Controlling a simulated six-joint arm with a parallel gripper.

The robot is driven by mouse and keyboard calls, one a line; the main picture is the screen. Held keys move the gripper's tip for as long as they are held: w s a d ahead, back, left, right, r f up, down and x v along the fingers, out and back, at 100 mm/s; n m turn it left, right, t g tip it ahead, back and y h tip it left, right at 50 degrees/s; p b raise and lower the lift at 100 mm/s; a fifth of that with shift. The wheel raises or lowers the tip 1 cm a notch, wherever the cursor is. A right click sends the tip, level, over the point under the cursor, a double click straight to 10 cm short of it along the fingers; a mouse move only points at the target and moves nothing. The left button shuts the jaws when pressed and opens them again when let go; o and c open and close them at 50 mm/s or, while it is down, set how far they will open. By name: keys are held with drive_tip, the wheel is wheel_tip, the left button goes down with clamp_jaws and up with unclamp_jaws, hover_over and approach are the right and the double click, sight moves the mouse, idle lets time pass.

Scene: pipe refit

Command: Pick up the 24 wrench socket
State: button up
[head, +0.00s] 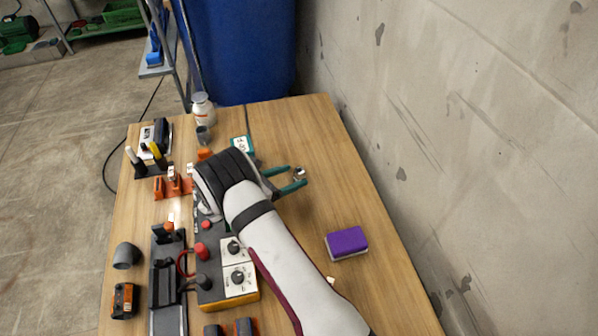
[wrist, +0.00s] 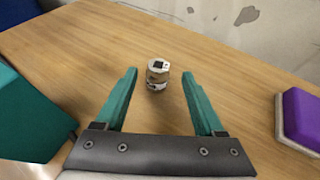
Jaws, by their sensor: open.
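A small silver wrench socket (wrist: 157,74) stands upright on the wooden table in the wrist view, with a dark square hole in its top. In the head view the socket (head: 299,173) shows just beyond my fingertips. I cannot read any size mark on it. My gripper (wrist: 161,76) is open, its two teal fingers spread to the left and right of the socket's line. The socket lies about level with the fingertips in the picture, and nothing is held. In the head view my gripper (head: 304,178) points right, towards the socket.
A purple and white block (head: 347,243) lies to the right on the table (head: 375,290). A control box (head: 230,294) with knobs and a red button is below my wrist. Orange holders, a jar (head: 202,108) and a grey pipe piece (head: 126,255) are left. A concrete wall borders the right.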

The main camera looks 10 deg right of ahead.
sight(303, 170)
drive_tip(key=x, duration=0.7)
drive_tip(key=shift+w+r, duration=0.15)
drive_tip(key=shift+r, duration=0.15)
clamp_jaws()
